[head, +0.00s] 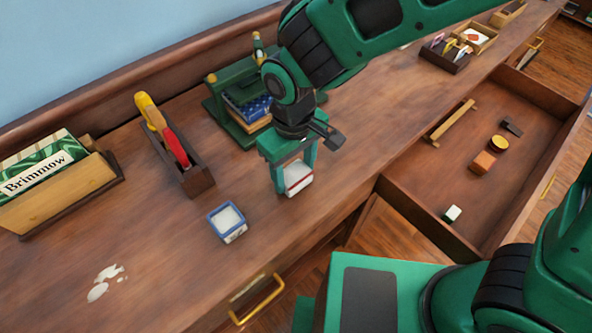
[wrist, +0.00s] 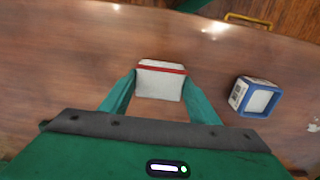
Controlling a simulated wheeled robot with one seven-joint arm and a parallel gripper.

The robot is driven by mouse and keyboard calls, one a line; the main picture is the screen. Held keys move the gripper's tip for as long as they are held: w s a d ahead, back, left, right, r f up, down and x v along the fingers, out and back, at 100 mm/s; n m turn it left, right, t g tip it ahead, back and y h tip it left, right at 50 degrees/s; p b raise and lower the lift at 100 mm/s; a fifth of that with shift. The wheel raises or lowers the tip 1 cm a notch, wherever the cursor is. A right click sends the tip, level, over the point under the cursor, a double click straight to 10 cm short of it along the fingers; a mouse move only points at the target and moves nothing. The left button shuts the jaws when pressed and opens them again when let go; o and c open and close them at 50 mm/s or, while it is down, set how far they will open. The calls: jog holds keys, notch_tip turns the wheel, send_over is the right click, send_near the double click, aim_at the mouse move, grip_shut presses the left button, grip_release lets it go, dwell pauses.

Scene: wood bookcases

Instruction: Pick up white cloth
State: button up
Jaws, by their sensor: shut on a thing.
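The white cloth (head: 298,177) is a folded white block with a red stripe along one edge. It is between the fingers of my gripper (head: 289,178), over the wooden dresser top. In the wrist view the cloth (wrist: 160,82) sits between the two green fingertips of my gripper (wrist: 160,92), which are shut on its sides. I cannot tell whether the cloth still touches the wood.
A blue-rimmed white box (head: 228,221) stands left of my gripper. Behind are a tray with red and yellow items (head: 175,150), a green book rack (head: 232,120) and a file box (head: 60,190). An open drawer (head: 440,200) is at right. A white spill (head: 103,281) lies front left.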

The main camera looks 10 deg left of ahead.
aim_at(290, 177)
jog(key=r, duration=0.2)
jog(key=s+r, duration=0.1)
jog(key=r, duration=0.1)
jog(key=shift+s+a, duration=0.1)
jog(key=shift+a, duration=0.25)
jog(key=s+a+r, duration=0.4)
jog(key=s+r, duration=0.2)
jog(key=s, duration=0.3)
jog(key=shift+a, duration=0.35)
jog(key=shift+s, duration=0.1)
jog(key=o, duration=0.6)
jog(key=c, duration=0.4)
